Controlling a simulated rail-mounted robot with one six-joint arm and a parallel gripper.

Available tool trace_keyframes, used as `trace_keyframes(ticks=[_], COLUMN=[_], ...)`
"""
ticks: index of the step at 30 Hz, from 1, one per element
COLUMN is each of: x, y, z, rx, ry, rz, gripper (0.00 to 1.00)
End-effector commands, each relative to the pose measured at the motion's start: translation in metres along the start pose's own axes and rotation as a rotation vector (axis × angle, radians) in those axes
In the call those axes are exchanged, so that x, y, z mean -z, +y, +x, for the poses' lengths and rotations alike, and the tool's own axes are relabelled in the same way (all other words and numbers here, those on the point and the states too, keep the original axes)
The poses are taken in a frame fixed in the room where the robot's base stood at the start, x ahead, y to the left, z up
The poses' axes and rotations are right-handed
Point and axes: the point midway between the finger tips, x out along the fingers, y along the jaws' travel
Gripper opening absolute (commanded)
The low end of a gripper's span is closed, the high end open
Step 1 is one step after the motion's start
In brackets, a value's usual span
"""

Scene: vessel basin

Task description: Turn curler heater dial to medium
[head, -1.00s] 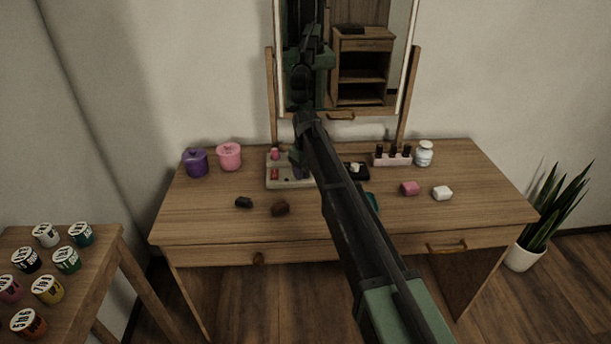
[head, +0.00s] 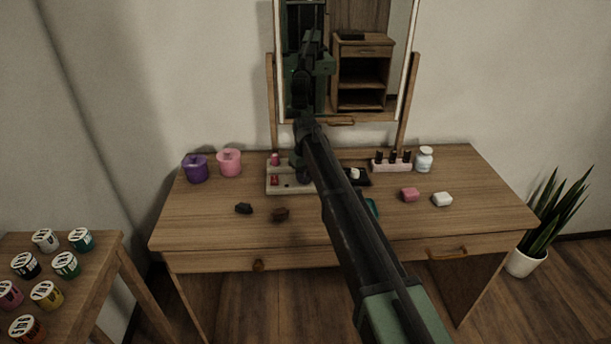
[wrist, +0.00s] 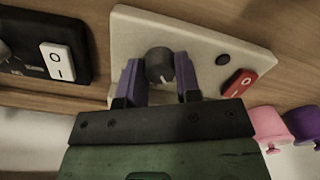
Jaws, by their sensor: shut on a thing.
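The curler heater is a cream panel (head: 272,188) on the desk, partly hidden by my arm in the head view. In the wrist view its panel (wrist: 190,35) carries a dark round dial (wrist: 159,62) with a pale pointer mark, which points towards my gripper's base and slightly right. A red rocker switch (wrist: 236,82) and a small black round part (wrist: 222,59) are to the dial's right. My gripper (wrist: 160,75) has its purple fingers on both sides of the dial, shut on it. Setting marks around the dial cannot be read.
A black device (wrist: 30,45) with a white switch stands beside the heater. Purple (head: 195,168) and pink (head: 229,162) pots stand at the left, nail polish bottles (head: 392,161) and a white jar (head: 424,159) at the right. The mirror (head: 345,60) rises behind.

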Motion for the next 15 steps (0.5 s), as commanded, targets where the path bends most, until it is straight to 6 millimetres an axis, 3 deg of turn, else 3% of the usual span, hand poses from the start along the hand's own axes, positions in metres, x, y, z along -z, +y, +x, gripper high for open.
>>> trace_keyframes(ticks=[15], x=[-0.0003], y=[-0.0003], z=[0.0003], rx=[0.0], ry=[0.0], rz=[0.445], gripper=[0.07])
